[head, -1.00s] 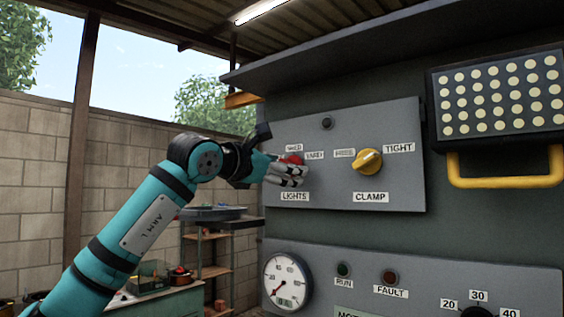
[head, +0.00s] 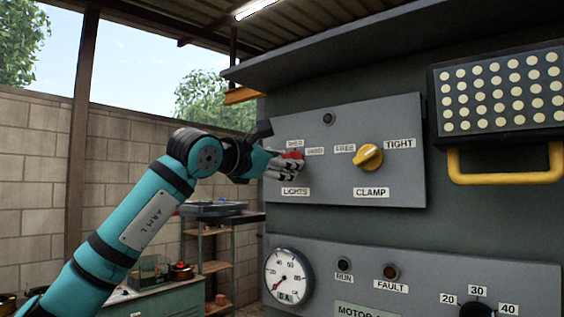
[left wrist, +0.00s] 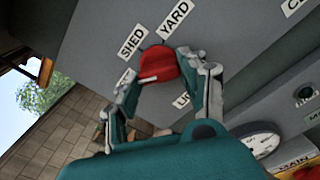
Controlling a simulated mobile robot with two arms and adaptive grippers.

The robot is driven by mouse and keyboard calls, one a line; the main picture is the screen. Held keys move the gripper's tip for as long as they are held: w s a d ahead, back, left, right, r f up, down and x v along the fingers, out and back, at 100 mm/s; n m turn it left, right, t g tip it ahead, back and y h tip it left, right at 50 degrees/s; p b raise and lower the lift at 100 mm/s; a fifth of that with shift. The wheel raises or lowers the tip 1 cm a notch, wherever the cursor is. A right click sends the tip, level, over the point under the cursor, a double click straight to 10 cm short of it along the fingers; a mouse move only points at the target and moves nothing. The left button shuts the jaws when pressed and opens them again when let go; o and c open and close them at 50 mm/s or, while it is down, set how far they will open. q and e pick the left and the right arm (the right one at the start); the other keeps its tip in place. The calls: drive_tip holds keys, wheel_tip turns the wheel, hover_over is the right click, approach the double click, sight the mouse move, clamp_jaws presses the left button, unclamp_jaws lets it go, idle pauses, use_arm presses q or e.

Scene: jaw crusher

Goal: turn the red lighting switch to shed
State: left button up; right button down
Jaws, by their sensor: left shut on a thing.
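The red lighting switch (head: 292,155) is a round knob on the grey panel above the LIGHTS label (head: 295,192). It also shows in the left wrist view (left wrist: 160,64). My left gripper (head: 290,167) is shut on it, with one finger on each side of the knob. My right gripper is not in view.
A yellow CLAMP knob (head: 368,157) sits to the right on the same panel. A lamp panel with a yellow handle (head: 505,178) stands further right. A gauge (head: 289,276) and more controls are below. An overhang (head: 330,55) juts out above.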

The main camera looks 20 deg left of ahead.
use_arm(q)
drive_tip(key=shift+r+m+p, duration=0.15)
drive_tip(key=shift+m+p, duration=1.35)
drive_tip(key=shift+m, duration=3.9)
drive_tip(key=o, duration=1.2)
drive_tip(key=shift+c, duration=0.2)
